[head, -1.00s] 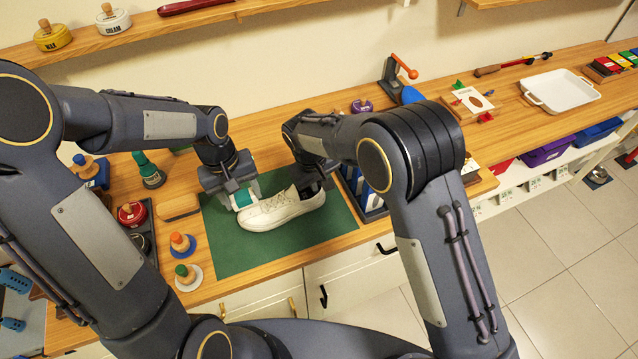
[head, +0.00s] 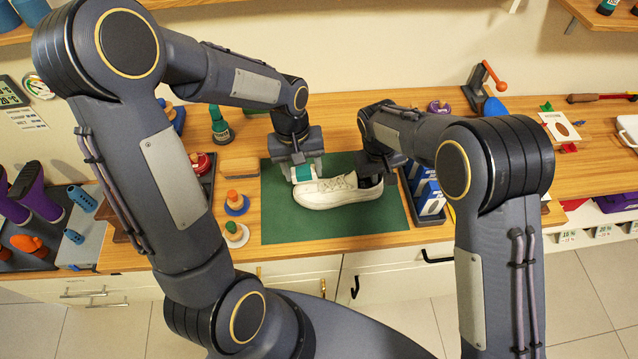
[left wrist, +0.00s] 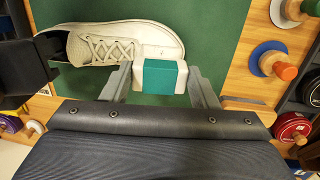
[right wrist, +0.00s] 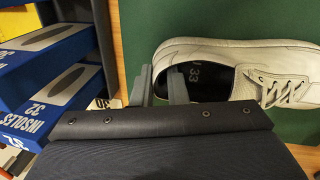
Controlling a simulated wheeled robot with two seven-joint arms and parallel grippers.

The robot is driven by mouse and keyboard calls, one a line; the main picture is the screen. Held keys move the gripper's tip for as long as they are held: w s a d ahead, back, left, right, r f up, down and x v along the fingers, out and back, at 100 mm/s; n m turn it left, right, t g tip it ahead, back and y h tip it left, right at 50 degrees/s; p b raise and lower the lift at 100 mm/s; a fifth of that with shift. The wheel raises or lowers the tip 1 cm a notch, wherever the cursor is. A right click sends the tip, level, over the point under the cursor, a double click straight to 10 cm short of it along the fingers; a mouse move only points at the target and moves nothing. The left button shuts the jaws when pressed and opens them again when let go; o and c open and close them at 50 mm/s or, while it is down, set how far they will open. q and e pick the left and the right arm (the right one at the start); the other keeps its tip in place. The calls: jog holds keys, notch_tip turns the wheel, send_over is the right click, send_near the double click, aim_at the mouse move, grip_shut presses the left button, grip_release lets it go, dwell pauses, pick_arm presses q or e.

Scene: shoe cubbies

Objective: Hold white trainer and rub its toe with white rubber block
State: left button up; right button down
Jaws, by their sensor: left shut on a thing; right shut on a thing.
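The white trainer (head: 338,193) lies on the green mat (head: 290,226), toe to the left and heel to the right in the head view. My right gripper (right wrist: 166,84) is shut on the trainer's heel wall, one finger inside the opening. My left gripper (left wrist: 160,85) is shut on the rubber block (left wrist: 160,76), which is white with a green band. In the left wrist view the block's white end is against or very close to the toe; exact contact is hard to tell. The block also shows in the head view (head: 303,173), at the toe's upper left.
A rack of blue insole boxes (head: 428,196) stands just right of the mat. The mat's front part is clear.

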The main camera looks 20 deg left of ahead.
pick_arm(q)
jog(key=shift+y, duration=0.8)
jog(key=r, duration=0.2)
jog(key=w+r, duration=0.1)
jog(key=r, duration=0.1)
jog(key=w+r, duration=0.1)
jog(key=r, duration=0.2)
jog(key=shift+w+a+r, duration=0.1)
jog(key=shift+f, duration=2.25)
